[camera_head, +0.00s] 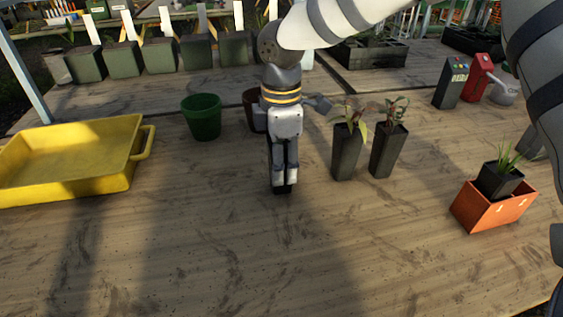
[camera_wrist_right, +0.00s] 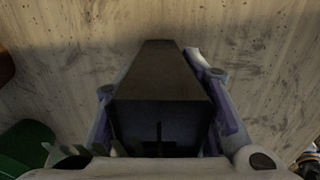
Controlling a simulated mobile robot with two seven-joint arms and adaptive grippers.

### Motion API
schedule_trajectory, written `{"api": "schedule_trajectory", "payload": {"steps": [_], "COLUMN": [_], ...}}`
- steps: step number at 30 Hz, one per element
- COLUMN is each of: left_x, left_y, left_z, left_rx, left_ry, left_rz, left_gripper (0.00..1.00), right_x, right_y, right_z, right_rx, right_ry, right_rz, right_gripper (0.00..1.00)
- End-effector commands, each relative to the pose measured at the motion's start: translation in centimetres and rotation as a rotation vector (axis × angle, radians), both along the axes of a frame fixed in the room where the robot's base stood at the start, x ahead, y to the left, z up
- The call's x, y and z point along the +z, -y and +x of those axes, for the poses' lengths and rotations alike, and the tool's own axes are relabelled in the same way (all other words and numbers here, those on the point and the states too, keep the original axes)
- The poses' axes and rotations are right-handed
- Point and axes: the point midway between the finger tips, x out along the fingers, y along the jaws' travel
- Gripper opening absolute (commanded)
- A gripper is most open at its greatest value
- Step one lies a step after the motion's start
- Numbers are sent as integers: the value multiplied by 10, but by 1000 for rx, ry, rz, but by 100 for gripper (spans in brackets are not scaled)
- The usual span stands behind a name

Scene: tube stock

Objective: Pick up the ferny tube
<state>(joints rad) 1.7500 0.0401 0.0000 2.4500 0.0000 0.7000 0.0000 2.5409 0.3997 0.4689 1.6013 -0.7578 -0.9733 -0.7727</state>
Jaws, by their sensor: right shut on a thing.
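My right gripper (camera_head: 283,186) points down over the middle of the wooden bench. It is shut on a dark tube pot (camera_wrist_right: 160,75), whose black sides show between the fingers in the right wrist view. In the head view the gripper hides most of this tube; only dark parts show around the fingers. Its plant is barely seen, so I cannot tell for sure that it is the ferny tube. I cannot tell whether its base touches the bench. Two other black tubes with leafy plants, a nearer one (camera_head: 345,152) and another (camera_head: 387,152), stand upright to the right. My left gripper is out of view.
A yellow tray (camera_head: 70,188) lies at left. A green pot (camera_head: 203,120) and a brown pot (camera_head: 250,108) stand behind the gripper. An orange box (camera_head: 487,211) with a small grassy black pot (camera_head: 498,181) is at right. The front bench is clear.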

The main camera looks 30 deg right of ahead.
Motion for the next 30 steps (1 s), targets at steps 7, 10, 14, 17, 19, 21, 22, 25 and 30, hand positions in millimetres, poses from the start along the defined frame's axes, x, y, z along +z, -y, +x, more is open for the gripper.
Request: {"api": "schedule_trajectory", "payload": {"steps": [7,10,14,17,19,21,22,25,30], "left_x": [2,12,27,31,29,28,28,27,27], "left_y": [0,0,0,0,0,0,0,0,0], "left_z": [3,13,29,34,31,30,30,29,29], "left_rx": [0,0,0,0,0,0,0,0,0], "left_ry": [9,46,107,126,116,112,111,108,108], "left_rz": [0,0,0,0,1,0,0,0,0], "left_gripper": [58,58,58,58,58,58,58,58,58], "right_x": [29,60,102,113,116,121,123,126,130], "right_y": [0,-1,-3,-5,-6,-7,-8,-9,-9], "right_z": [1,-17,-50,-83,-101,-116,-121,-134,-140], "right_rx": [0,2,1,2,1,0,0,1,0], "right_ry": [6,14,25,16,6,3,1,-6,-2], "right_rz": [-1,-2,0,0,0,0,0,7,1], "right_gripper": [3,3,3,3,3,3,3,3,3]}}
